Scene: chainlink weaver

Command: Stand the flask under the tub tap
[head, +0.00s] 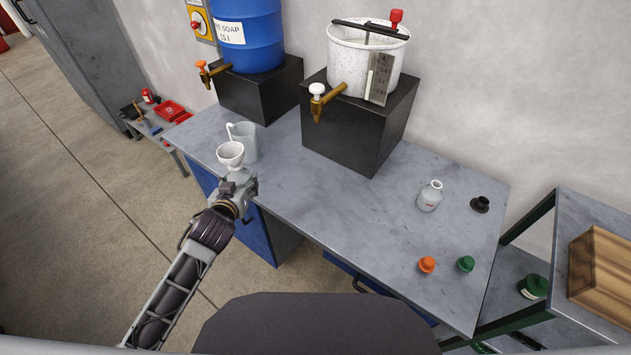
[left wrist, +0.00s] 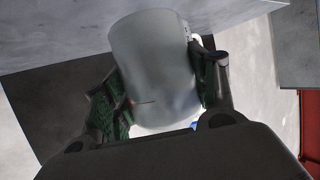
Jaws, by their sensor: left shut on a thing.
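The white speckled tub (head: 345,65) stands on a black block, and its brass tap (head: 325,100) with a white knob sticks out at the front left. My left gripper (head: 240,188) is at the bench's left front edge, shut on a pale flask (head: 238,174) with a white funnel (head: 230,153) above it. In the left wrist view the flask's smooth grey-white body (left wrist: 152,65) sits between the green finger pads. The held flask is left of the tub tap, apart from it. A second, small labelled flask (head: 430,197) stands on the right of the bench. My right gripper is out of view.
A grey jug (head: 246,141) stands just behind the held flask. The blue soap barrel (head: 250,38) with its tap is at the back left. Orange (head: 427,265) and green (head: 465,264) caps and a black stopper (head: 481,204) lie at right. The bench middle (head: 340,205) is clear.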

